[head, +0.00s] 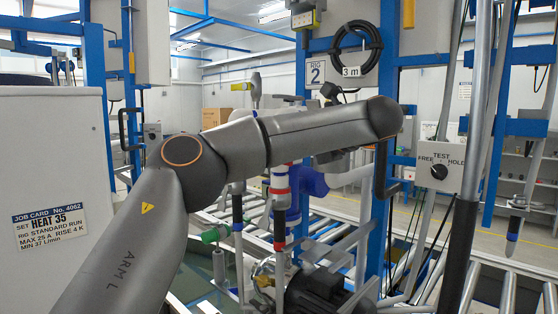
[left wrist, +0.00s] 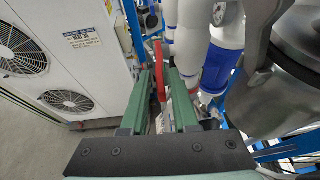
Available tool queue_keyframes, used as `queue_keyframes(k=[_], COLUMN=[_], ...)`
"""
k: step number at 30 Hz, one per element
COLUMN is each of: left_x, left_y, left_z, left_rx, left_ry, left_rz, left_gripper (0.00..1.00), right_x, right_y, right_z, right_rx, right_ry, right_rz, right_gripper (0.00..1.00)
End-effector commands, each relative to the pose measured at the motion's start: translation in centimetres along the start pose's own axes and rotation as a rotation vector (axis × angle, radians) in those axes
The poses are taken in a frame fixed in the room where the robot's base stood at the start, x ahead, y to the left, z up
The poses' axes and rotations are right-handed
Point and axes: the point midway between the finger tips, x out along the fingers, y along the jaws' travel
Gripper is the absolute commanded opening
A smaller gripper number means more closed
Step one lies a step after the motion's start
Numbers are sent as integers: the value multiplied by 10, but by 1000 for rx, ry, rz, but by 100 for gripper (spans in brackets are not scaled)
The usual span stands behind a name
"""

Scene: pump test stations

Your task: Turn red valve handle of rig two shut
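In the left wrist view a red valve handle (left wrist: 161,72) stands as a narrow upright bar in the gap between the two green fingers of my left gripper (left wrist: 164,98). The fingers are apart, and the handle looks nearer the left finger; I cannot tell whether it touches. That arm hides the fingers, and I cannot make out the red handle there. My right gripper is in neither view.
A blue-and-white pipe (left wrist: 222,58) and a grey metal vessel (left wrist: 295,80) stand close on the right in the wrist view. A white cabinet (head: 50,180) with a job card stands left. A TEST switch box (head: 439,168) hangs right. A black motor (head: 318,292) sits below my arm.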

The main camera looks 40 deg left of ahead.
Motion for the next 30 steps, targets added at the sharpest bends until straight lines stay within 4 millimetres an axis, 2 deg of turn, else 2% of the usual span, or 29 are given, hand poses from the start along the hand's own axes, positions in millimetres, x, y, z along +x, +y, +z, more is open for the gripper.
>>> queue_keyframes(k=[3,9,12,18,30], left_x=[-30,-64,-75,-86,-86], left_y=[-1,0,0,0,0], left_z=[-1,0,0,-1,-1], left_rx=[-1,-1,0,2,2], left_ry=[-2,-5,-3,0,0], left_rz=[-4,-2,0,0,0], left_gripper=[28,28,28,28,28], right_x=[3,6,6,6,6], right_y=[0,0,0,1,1], right_z=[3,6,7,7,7], right_rx=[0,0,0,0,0], right_ry=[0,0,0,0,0], right_rz=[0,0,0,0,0], right_gripper=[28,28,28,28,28])
